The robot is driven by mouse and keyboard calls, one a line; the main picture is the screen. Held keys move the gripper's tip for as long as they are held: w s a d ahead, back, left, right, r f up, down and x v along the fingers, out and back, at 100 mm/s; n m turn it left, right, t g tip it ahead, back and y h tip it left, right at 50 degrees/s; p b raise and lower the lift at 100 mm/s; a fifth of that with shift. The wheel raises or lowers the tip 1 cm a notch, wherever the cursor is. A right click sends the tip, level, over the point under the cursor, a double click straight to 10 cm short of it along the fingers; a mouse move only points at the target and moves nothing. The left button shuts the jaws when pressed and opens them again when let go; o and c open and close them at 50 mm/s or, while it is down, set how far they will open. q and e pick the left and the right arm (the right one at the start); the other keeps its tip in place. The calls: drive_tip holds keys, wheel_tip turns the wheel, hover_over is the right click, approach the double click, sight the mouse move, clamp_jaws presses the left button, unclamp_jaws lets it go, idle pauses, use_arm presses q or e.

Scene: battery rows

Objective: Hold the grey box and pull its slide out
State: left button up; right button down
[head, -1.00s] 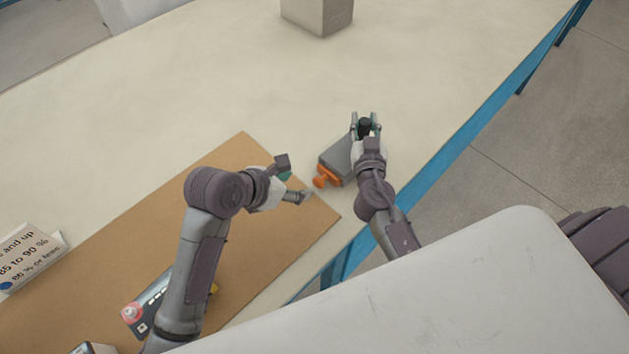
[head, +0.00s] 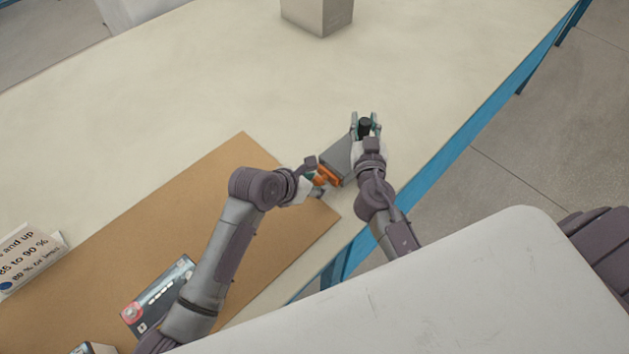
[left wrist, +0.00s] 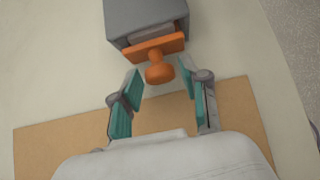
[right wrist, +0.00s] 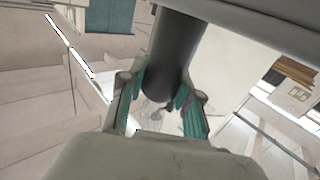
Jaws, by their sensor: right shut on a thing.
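The grey box (head: 338,154) lies on the table beside the tan mat; in the left wrist view it shows at the top (left wrist: 146,14). Its slide has an orange front plate with a round orange knob (left wrist: 159,70), facing my left gripper; the plate sits close against the box. My left gripper (head: 316,179) is open, its teal-padded fingertips on either side of the knob with gaps showing. My right gripper (head: 365,123) is shut on a dark round post (right wrist: 174,50) at the box's far side. Where the post joins the box is hidden.
The tan mat (head: 130,228) covers the near left of the pale table. A card-like box (head: 152,300) and a printed sign (head: 28,258) lie at the left. A grey container (head: 317,14) stands at the back. The table's blue edge (head: 455,150) runs close at the right.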

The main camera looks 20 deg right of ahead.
sight(287, 214)
use_arm(q)
clamp_jaws()
drive_tip(key=shift+a, duration=0.1)
drive_tip(key=s+a, duration=0.1)
drive_tip(key=a, duration=0.1)
drive_tip(key=s+a, duration=0.1)
drive_tip(key=a, duration=0.2)
drive_tip(key=s+a, duration=0.1)
drive_tip(key=a, duration=0.2)
drive_tip(key=shift+s, duration=0.25)
drive_tip(key=shift+o, duration=1.9)
unclamp_jaws()
